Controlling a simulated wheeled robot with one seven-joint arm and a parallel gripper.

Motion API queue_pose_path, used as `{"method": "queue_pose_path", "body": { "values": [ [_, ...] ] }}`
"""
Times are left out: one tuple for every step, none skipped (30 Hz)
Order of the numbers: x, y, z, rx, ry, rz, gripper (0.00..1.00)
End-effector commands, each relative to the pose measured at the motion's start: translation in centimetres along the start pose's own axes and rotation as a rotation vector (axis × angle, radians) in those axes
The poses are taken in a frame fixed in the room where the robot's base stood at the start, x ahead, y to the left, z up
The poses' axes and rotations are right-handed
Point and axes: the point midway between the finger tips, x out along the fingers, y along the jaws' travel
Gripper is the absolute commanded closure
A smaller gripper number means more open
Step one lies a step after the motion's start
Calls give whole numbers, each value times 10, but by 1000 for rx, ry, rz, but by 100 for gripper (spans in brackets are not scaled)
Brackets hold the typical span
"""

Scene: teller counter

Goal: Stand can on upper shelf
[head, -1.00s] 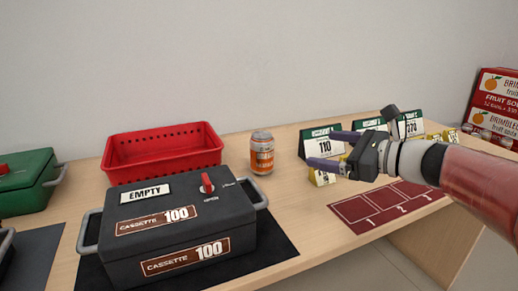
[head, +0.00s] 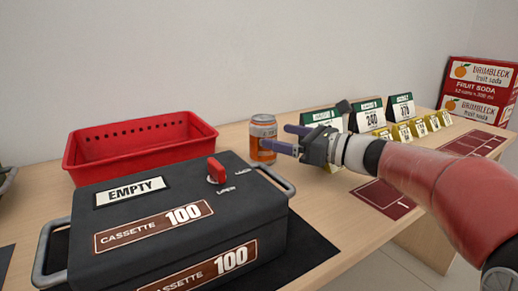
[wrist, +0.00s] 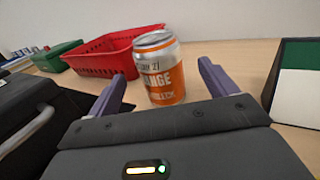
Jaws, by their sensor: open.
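An orange and silver soda can (head: 263,135) stands upright on the counter, between the red basket and the green number cards. It also shows in the wrist view (wrist: 160,72), ahead of my gripper and roughly between the fingers. My gripper (head: 274,138) is open and empty, its purple fingers pointing left at the can. In the wrist view the two fingers (wrist: 160,90) stand wide apart with the can just beyond or between their tips; whether they touch it I cannot tell. No upper shelf shows in these views.
A black cash cassette (head: 170,225) marked EMPTY stands in front left of the can on a dark mat. A red basket (head: 140,147) lies behind it. Several number cards (head: 371,117) stand right of the can. A red soda carton (head: 480,90) stands at far right.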

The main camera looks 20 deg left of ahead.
Motion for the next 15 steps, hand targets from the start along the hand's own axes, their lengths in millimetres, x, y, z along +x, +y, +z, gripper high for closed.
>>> {"method": "queue_pose_path", "body": {
  "values": [
    [6, 1, -1, 0, -1, 3, 15],
    [9, 1, 0, 0, -1, 4, 15],
    [14, 1, 0, 1, 0, 4, 15],
    [17, 1, 0, 0, 0, 4, 15],
    [20, 1, 1, 0, -1, 4, 15],
    [25, 1, 2, 0, -1, 3, 15],
    [28, 1, 2, 0, -1, 3, 15],
    [32, 2, 2, 0, -1, 4, 15],
    [38, 2, 3, 1, -1, 4, 15],
    [42, 2, 4, 0, -1, 4, 15],
    [48, 2, 5, 0, -1, 4, 15],
    [54, 3, 6, 0, -1, 4, 15],
    [58, 2, 6, 0, -1, 3, 15],
    [62, 2, 6, 0, 0, 3, 15],
    [67, 2, 6, 0, 0, 3, 15]
  ]
}}
